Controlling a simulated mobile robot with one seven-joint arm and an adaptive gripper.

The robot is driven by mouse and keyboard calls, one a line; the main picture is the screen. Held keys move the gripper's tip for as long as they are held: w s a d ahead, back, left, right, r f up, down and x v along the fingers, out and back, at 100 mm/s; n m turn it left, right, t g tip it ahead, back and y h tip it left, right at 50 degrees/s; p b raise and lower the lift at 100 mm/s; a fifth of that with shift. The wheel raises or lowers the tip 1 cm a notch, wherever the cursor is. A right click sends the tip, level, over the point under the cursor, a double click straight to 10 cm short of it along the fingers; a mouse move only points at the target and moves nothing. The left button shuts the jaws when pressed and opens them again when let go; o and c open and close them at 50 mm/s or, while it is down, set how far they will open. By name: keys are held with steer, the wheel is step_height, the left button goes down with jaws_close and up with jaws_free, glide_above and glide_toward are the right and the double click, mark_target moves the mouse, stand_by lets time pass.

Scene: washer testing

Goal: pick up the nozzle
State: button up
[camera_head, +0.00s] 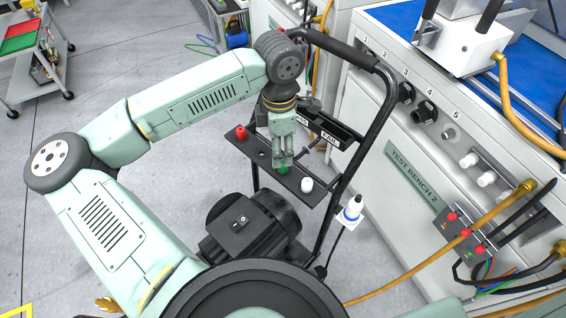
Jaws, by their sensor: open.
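A narrow dark tray (262,153) on the black cart frame carries small coloured pieces that look like nozzles. A red one (241,133) stands at its left end and a white one (307,185) at its right end. A green one (284,169) sits between them, partly hidden by my gripper (282,162). My gripper points down at the green piece with its fingers open. I cannot tell whether the fingers are around it or just above it. Nothing shows as lifted.
The cart's black handle (345,50) rises close to the right of my arm, and a bin labelled "FAIL" (330,137) is behind the tray. A dark motor unit (250,228) sits below.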

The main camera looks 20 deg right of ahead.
mark_target(283, 169)
steer(key=shift+d+f+p, duration=0.2)
steer(key=shift+f+p, duration=0.4)
steer(key=shift+f, duration=1.1)
steer(key=shift+d+f+p, duration=0.2)
steer(key=shift+f+p, duration=0.35)
steer(key=shift+f, duration=1.1)
jaws_close()
